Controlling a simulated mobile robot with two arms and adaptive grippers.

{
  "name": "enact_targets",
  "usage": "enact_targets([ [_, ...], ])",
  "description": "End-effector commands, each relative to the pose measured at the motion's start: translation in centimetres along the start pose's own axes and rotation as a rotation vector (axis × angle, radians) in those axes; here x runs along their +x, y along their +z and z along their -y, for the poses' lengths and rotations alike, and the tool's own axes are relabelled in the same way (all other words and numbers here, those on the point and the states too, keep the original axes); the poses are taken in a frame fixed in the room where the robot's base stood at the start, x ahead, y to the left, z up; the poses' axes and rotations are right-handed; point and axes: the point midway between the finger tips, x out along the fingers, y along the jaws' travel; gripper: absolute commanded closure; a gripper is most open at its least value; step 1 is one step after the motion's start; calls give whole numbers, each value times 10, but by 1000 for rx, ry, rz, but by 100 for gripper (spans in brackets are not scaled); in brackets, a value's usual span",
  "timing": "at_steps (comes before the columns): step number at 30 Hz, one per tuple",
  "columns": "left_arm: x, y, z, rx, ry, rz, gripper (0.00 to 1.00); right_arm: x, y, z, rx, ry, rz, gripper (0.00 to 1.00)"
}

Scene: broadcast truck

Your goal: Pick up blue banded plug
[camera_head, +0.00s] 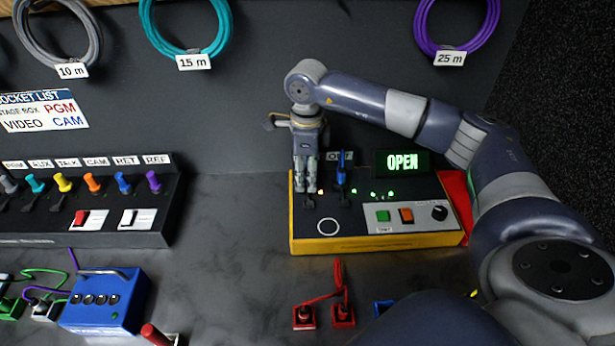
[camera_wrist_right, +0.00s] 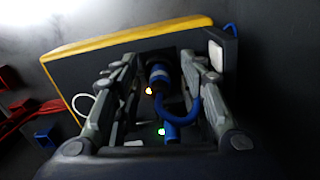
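My right gripper (camera_head: 305,190) points down over the left part of the yellow-edged tester box (camera_head: 320,243). In the right wrist view its two fingers (camera_wrist_right: 157,90) stand apart. The blue banded plug (camera_wrist_right: 158,75) is between them, with a paler band round its body; I see no clear contact with either finger. A blue cable (camera_wrist_right: 190,122) loops from it to a second blue piece (camera_wrist_right: 172,131) near a green light. That piece shows in the head view (camera_head: 342,170), right of the gripper. The fingers hide the banded plug in the head view. My left gripper is not in view.
A lit OPEN display (camera_head: 402,161) stands at the box's back right. A panel of coloured plugs (camera_head: 90,235) is at left, a blue box (camera_head: 105,298) in front of it. Red connectors (camera_head: 342,314) lie before the tester. Cable coils (camera_head: 186,45) hang behind.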

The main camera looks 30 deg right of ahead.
Motion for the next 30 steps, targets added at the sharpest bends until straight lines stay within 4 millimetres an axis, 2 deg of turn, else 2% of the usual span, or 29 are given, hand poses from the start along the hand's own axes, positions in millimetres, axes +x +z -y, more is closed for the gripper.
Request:
enact_targets([
  [1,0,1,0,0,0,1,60,0,0,0,0,0,0,78],
  [4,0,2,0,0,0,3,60,0,0,0,0,0,0,100],
  [17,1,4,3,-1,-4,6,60,-3,0,0,0,-1,1,100],
  [22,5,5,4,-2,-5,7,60,-15,1,1,-1,-4,3,100],
  [26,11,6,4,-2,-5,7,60,-36,1,1,-1,-5,5,100],
  [30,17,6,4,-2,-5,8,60,-36,0,-27,-6,-1,0,100],
])
